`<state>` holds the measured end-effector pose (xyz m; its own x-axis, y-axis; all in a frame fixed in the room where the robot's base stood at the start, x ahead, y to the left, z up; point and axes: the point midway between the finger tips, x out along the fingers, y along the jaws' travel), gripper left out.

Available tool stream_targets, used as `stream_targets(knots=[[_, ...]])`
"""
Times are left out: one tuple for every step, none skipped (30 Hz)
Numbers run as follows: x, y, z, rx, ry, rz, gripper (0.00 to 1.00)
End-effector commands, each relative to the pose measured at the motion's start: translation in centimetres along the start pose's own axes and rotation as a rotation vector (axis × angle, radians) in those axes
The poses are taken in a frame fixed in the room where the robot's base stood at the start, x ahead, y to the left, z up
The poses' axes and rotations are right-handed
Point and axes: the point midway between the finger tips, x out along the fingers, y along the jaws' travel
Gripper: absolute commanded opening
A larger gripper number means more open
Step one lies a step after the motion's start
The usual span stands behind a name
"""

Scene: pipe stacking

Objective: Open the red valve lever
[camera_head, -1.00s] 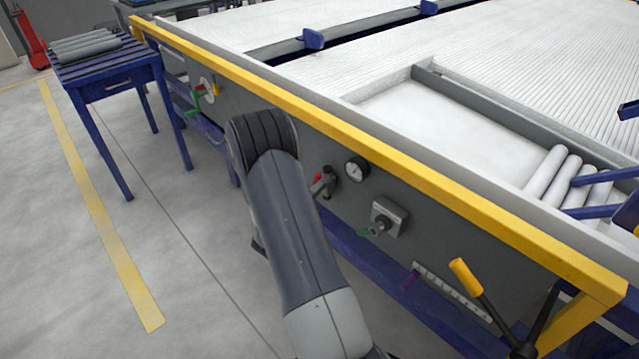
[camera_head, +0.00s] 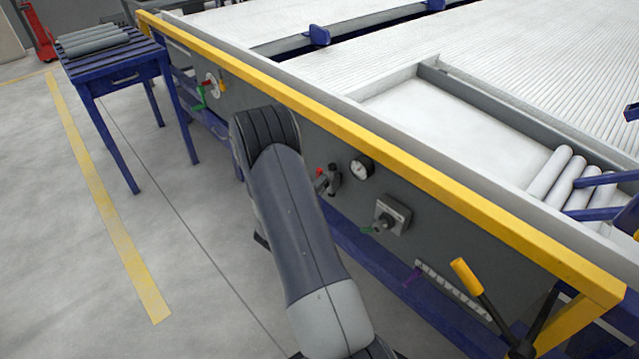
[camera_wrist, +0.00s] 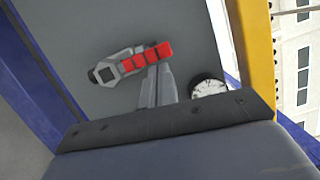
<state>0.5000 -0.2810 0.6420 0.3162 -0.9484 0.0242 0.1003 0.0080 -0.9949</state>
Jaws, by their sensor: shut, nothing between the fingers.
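The red valve lever (camera_wrist: 146,58) shows in the wrist view as a grey handle with red segments, lying nearly sideways and tilted up to the right. Its grey end is at the left. My gripper (camera_wrist: 158,82) is shut and empty, its narrow grey fingers reaching up to the lever's red part and overlapping it in the picture. I cannot tell whether they touch. In the head view a small red part of the lever (camera_head: 319,172) shows just right of my arm. My arm hides most of my gripper there.
A round white gauge (camera_head: 361,167) sits right of the lever and also shows in the wrist view (camera_wrist: 208,86). A yellow rail (camera_head: 400,175) runs above. Open floor (camera_head: 190,270) lies left.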

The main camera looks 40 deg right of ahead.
Motion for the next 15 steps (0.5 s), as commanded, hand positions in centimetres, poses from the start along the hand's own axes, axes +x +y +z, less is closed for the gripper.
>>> stream_targets(knots=[[-0.3,0.0,0.1,-0.001,-0.001,0.001,0.0],[-0.5,0.0,0.1,-0.001,-0.002,0.001,0.0],[-1.0,0.0,0.1,-0.001,-0.003,0.002,0.0],[-1.4,0.0,0.1,-0.002,-0.004,0.002,0.0],[-1.9,0.0,0.1,-0.002,-0.004,0.002,0.0],[-2.6,-0.1,0.1,-0.002,-0.005,0.001,0.0],[-3.2,-0.1,0.1,-0.003,-0.005,0.002,0.0],[-3.8,0.0,0.2,-0.003,-0.006,0.003,0.0],[-4.6,-0.1,0.2,-0.003,-0.006,0.002,0.0],[-5.2,-0.1,0.2,-0.002,-0.007,0.001,0.0],[-5.8,-0.1,0.1,-0.003,-0.006,0.002,0.0],[-6.6,0.0,0.2,-0.003,-0.006,0.002,0.0],[-7.1,0.0,0.1,-0.003,-0.005,0.002,0.0],[-7.6,-0.1,0.2,-0.002,-0.006,0.001,0.0],[-8.2,-0.1,0.1,-0.002,-0.005,0.001,0.0]])
